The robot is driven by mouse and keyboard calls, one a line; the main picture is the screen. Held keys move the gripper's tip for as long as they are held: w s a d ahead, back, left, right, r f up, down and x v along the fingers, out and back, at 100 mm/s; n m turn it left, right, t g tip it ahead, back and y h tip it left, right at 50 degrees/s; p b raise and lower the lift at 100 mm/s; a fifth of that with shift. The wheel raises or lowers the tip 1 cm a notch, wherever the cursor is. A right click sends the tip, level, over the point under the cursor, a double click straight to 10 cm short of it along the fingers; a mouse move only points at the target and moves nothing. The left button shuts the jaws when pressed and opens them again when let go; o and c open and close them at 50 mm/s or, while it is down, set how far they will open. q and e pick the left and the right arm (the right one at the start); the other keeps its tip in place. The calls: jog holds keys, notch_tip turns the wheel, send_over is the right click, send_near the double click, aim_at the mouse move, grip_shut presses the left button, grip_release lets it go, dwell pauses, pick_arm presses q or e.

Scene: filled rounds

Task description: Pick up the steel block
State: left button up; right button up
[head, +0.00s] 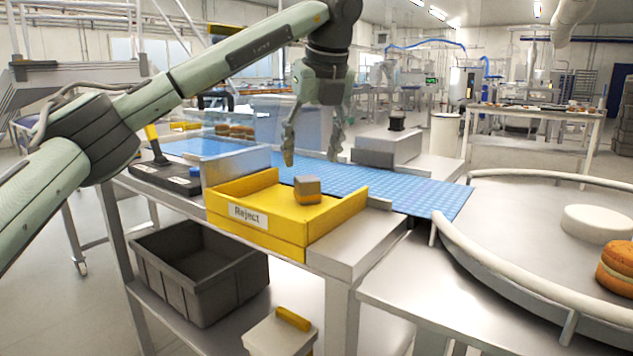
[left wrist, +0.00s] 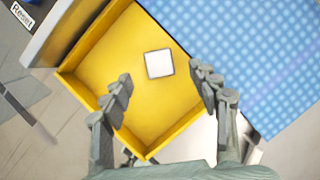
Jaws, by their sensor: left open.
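The steel block (head: 307,190) is a small cube with a grey top and orange-tinted sides. It sits in the yellow tray labelled Reject (head: 280,234). In the left wrist view the block (left wrist: 159,63) looks pale and square, on the yellow tray floor (left wrist: 105,48). My left gripper (head: 312,155) is open and empty, pointing down above the tray, with its fingers apart and clear of the block. In the left wrist view the block lies just beyond the gap between the fingertips (left wrist: 162,76). My right gripper is not in view.
A blue conveyor belt (head: 385,189) runs behind the tray. A dark bin (head: 195,275) stands on the shelf below. A round steel table (head: 520,225) at the right holds a white disc (head: 597,224) and a filled round (head: 617,266). The tray has raised yellow walls.

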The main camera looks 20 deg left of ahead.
aim_at(308, 178)
pick_arm(q)
jog(key=shift+s+x, duration=0.15)
jog(key=shift+x, duration=0.6)
jog(key=shift+s+x, duration=0.1)
jog(key=shift+x, duration=0.65)
jog(key=x, duration=0.4)
jog(key=shift+f, duration=0.3)
jog(key=shift+w, duration=0.1)
grip_shut()
jog(key=shift+r, duration=0.1)
